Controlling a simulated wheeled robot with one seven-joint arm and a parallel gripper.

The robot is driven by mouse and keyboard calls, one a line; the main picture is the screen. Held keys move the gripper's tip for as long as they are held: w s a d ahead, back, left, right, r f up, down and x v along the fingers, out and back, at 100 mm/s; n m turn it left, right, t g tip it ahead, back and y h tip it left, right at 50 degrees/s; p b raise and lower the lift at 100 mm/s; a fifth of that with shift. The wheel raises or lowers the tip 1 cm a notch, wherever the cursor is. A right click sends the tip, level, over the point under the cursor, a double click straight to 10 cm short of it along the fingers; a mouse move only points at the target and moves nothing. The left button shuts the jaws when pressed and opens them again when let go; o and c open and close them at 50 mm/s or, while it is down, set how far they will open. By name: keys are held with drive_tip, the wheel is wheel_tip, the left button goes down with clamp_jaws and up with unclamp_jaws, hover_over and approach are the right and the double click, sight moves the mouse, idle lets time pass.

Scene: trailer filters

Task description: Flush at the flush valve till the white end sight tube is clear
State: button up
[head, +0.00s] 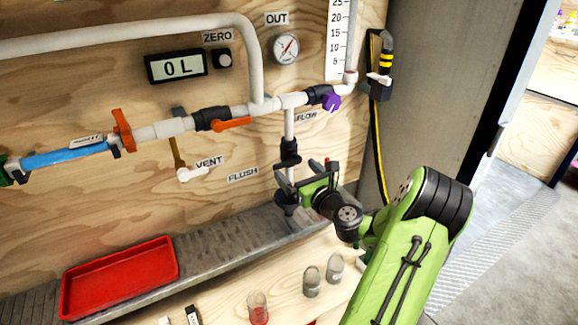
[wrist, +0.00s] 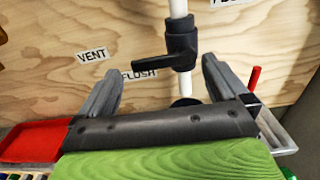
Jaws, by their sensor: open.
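The flush valve (head: 290,155) is a black fitting on a white vertical pipe, right of the FLUSH label (head: 243,175). In the wrist view the flush valve (wrist: 181,52) has its black lever (wrist: 150,65) pointing left, across the pipe. My gripper (head: 313,186) is by the lower pipe in the head view. In the wrist view my gripper (wrist: 160,70) is open and empty, with its fingers apart and the lever appearing between them; contact cannot be told. I cannot tell which part is the white end sight tube, nor whether it is clear.
A black funnel (head: 285,198) sits below the pipe. An orange-handled valve (head: 232,124), a purple knob (head: 332,102) and a vent valve (head: 188,174) are on the board. A red tray (head: 120,277) and small glass jars (head: 312,281) stand below. The display (head: 176,67) reads 0 L.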

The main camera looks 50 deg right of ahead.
sight(288, 162)
drive_tip(key=x, duration=0.4)
drive_tip(key=shift+w+d, duration=0.15)
drive_tip(key=shift+w, duration=0.2)
drive_tip(key=c, duration=1.1)
drive_tip(key=shift+c, duration=0.2)
